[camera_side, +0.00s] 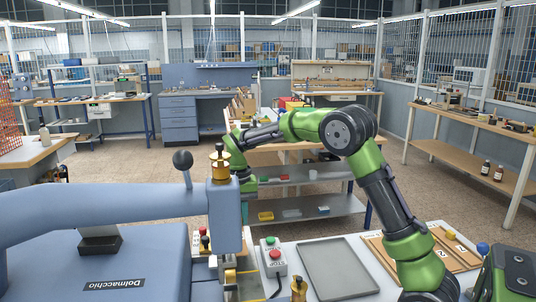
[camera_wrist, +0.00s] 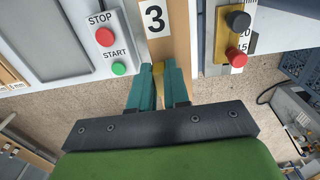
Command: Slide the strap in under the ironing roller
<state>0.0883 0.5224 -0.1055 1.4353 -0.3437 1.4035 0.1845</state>
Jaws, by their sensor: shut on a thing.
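My gripper (camera_wrist: 158,69) shows in the wrist view with two teal fingers close together. A narrow yellowish-tan piece shows between them, which I take to be the strap. A tan strip (camera_wrist: 180,25) with a white "3" label runs from the fingertips to the top edge; I cannot tell for sure whether it is the strap itself or a piece beneath. I cannot make out the ironing roller in either view.
A control box (camera_side: 272,257) with red STOP and green START buttons stands right of the press head; it also shows in the wrist view (camera_wrist: 108,45). A grey tray (camera_side: 338,268) lies beside it. A yellow unit (camera_wrist: 236,30) with black and red knobs is close right of the fingers.

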